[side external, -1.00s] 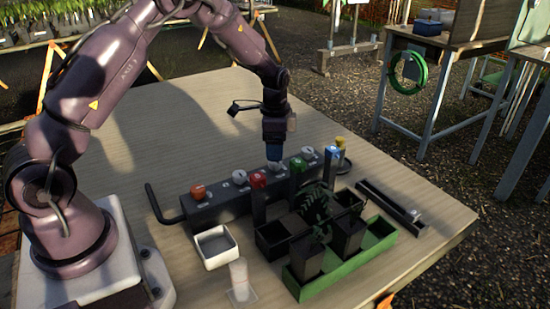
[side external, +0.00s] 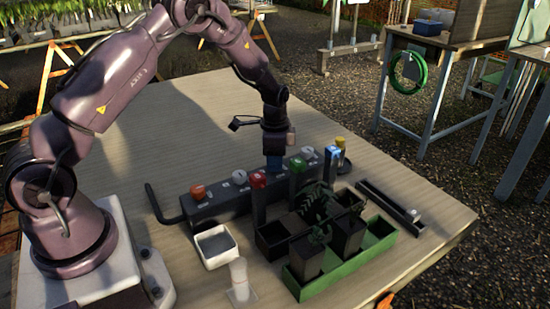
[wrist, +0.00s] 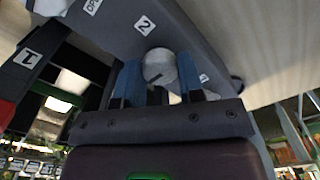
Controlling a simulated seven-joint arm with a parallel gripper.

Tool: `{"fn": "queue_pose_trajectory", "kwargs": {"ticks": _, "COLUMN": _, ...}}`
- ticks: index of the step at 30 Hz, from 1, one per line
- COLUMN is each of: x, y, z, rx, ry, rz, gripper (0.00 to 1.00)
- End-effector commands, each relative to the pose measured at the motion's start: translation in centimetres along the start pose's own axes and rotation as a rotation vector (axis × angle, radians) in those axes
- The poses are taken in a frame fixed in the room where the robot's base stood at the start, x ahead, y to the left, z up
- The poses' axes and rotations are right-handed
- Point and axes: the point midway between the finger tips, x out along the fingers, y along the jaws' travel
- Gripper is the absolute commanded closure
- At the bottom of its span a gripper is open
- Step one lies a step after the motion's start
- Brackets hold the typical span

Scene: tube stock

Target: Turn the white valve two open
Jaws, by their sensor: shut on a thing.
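White valve two is a round white knob (wrist: 159,68) with a dark mark, beside a label "2" (wrist: 144,25) on the dark valve block (wrist: 185,25). My gripper (wrist: 158,80) has its blue fingers on either side of the knob and is shut on it. In the side external view my gripper (side external: 274,164) points straight down onto the block (side external: 225,202) and hides the knob. A red knob (side external: 198,191) and two other white knobs, one left (side external: 239,176) and one right (side external: 307,153), show on the same block.
Posts with red (side external: 258,180), green (side external: 297,165) and blue (side external: 332,153) tops stand close in front of the block. A green tray (side external: 300,287) with potted plants, a white tray (side external: 216,256) and a dark rail (side external: 388,205) lie nearer. The table behind the block is clear.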

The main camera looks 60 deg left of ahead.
Motion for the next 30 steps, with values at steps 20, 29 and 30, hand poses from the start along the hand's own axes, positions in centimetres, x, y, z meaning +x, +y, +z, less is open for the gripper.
{"fn": "queue_pose_trajectory", "kwargs": {"ticks": 20, "x": -0.07, "y": 0.02, "z": 0.00, "rx": -0.392, "ry": 0.000, "rz": 0.000, "gripper": 0.88}}
{"fn": "queue_pose_trajectory", "kwargs": {"ticks": 29, "x": -0.09, "y": 0.04, "z": -0.02, "rx": -0.678, "ry": 0.000, "rz": 0.000, "gripper": 0.88}}
{"fn": "queue_pose_trajectory", "kwargs": {"ticks": 30, "x": -0.09, "y": 0.04, "z": -0.02, "rx": -0.716, "ry": 0.000, "rz": 0.000, "gripper": 0.88}}
